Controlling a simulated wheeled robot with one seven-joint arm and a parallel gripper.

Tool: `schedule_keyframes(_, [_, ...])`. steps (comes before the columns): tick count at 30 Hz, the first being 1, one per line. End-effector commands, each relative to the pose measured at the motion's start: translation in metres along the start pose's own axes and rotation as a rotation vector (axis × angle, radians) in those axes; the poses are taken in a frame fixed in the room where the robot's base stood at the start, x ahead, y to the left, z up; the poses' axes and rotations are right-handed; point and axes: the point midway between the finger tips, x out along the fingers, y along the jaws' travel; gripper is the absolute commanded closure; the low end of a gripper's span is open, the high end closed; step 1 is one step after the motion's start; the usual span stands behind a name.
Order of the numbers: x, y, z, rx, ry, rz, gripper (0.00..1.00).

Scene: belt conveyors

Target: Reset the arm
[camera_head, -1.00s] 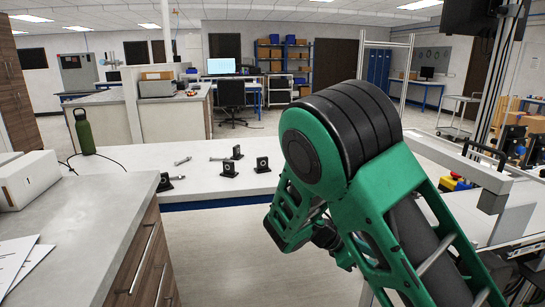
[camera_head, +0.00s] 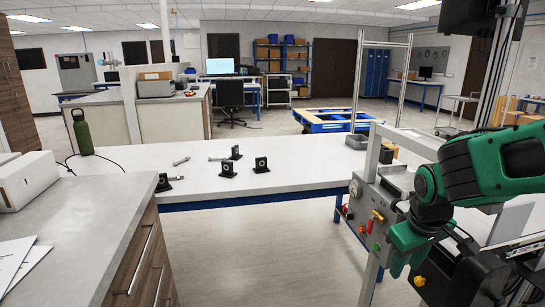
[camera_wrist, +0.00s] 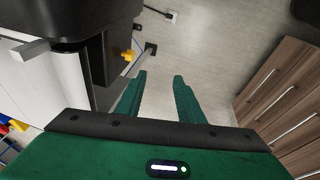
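My green arm (camera_head: 485,170) is folded at the right side of the head view, in front of the conveyor equipment.
A white table (camera_head: 215,188) carries several small black brackets (camera_head: 261,165) and metal rods. A control panel (camera_head: 372,222) is close to my arm. The floor (camera_head: 250,250) in front is clear.

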Motion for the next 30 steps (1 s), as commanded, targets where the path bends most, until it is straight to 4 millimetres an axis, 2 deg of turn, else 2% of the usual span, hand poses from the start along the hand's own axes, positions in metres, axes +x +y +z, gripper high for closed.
schedule_keyframes(3, [-0.018,-0.003,0.009,0.118,0.061,-0.029,0.66])
schedule_keyframes(11, [-0.045,-0.013,0.028,0.323,0.144,-0.079,0.66])
schedule_keyframes(15, [-0.042,0.020,0.080,0.460,0.018,-0.052,0.66])
schedule_keyframes(18, [-0.044,0.036,0.120,0.565,-0.069,-0.045,0.66])
schedule_keyframes(24, [-0.052,0.047,0.192,0.762,-0.228,-0.062,0.66])
schedule_keyframes(27, [-0.056,0.045,0.210,0.816,-0.272,-0.073,0.66])
schedule_keyframes(30, [-0.057,0.045,0.216,0.834,-0.287,-0.077,0.66])
